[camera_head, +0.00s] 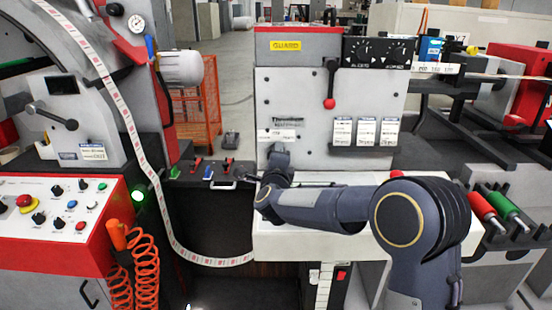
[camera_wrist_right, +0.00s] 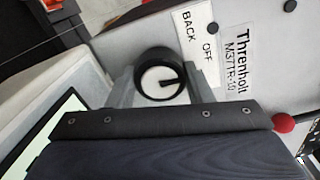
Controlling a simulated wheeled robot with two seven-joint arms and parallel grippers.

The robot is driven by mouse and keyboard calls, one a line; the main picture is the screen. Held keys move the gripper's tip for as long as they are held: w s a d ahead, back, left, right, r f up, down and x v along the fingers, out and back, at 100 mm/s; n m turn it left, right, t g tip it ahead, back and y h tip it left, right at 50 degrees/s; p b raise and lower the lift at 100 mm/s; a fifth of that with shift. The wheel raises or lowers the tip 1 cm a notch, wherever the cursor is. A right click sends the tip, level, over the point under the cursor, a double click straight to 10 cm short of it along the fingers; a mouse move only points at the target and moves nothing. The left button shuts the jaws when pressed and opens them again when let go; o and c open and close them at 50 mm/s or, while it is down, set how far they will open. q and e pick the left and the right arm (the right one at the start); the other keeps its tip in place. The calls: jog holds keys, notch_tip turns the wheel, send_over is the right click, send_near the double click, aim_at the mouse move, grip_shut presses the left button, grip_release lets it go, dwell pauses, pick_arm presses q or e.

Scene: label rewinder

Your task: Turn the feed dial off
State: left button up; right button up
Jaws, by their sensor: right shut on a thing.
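A round dial (camera_wrist_right: 160,82) with a black rim, white face and black pointer shows in the right wrist view. Its pointer points right in that picture. A white card (camera_wrist_right: 197,40) beside it reads BACK and OFF. My right gripper (camera_wrist_right: 165,90) is shut on the dial, with a grey finger on each side. In the head view my right gripper (camera_head: 279,157) is at the lower left of the grey machine front (camera_head: 300,95), under the Threnholt label (camera_head: 282,134). The dial is hidden there by the gripper. My left gripper is not in view.
A lever with a red knob (camera_head: 329,103) sticks out up and right of the gripper. A black panel with two knobs (camera_head: 380,52) is higher up. A white ledge (camera_head: 275,240) lies below my right arm. A label web (camera_head: 125,110) hangs at left.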

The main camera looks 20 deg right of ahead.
jog(key=shift+n, duration=0.3)
jog(key=shift+f, duration=0.1)
jog(key=o, duration=1)
jog(key=b+v, duration=0.1)
jog(key=v, duration=0.7)
jog(key=shift+r, duration=0.25)
